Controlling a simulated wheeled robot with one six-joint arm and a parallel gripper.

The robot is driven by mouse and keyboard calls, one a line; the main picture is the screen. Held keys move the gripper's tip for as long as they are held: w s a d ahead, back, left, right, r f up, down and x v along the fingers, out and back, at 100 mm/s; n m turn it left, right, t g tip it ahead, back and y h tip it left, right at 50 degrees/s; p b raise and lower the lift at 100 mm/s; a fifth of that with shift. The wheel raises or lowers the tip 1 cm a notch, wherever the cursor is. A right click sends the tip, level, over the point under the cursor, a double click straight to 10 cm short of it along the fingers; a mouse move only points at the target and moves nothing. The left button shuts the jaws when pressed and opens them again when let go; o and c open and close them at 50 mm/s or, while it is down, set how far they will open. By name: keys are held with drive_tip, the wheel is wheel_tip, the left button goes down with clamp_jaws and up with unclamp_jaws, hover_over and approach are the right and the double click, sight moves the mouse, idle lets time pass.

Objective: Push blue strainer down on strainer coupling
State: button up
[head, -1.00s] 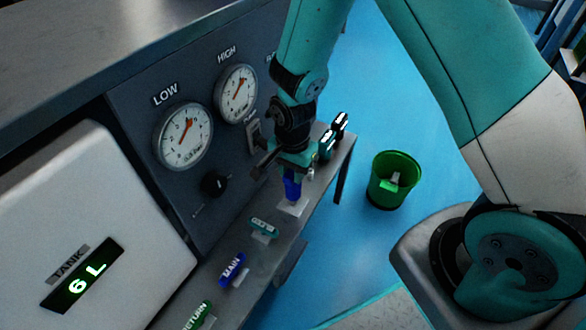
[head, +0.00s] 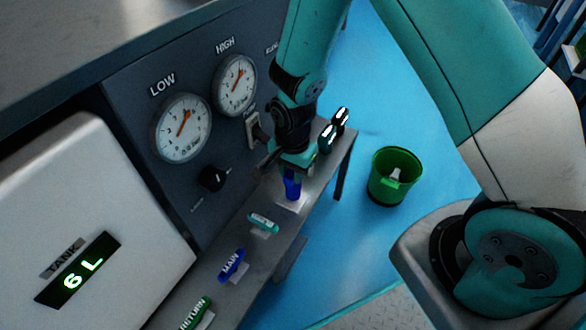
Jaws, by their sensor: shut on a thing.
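The blue strainer (head: 292,184) is upright under my gripper (head: 290,168), on the grey bench ledge. My gripper points down and is shut on its top. The strainer's lower end is at a pale base plate (head: 291,204) on the ledge. The strainer coupling cannot be made out apart from this plate, and I cannot tell whether the strainer touches it. The fingertips are small and partly hidden by the wrist.
A teal part (head: 263,222), a blue MAIN part (head: 231,264) and a green RETURN part (head: 195,313) lie along the ledge. Dark fittings (head: 333,130) stand behind my gripper. The gauge panel (head: 209,178) rises at left. A green bin (head: 394,177) stands on the blue floor.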

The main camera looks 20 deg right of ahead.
drive_tip(key=shift+f, duration=0.45)
drive_tip(key=o, duration=1.1)
drive_tip(key=shift+c, duration=0.2)
wheel_tip(320, 180, up, 18)
drive_tip(key=p, duration=0.5)
drive_tip(key=shift+f, duration=0.25)
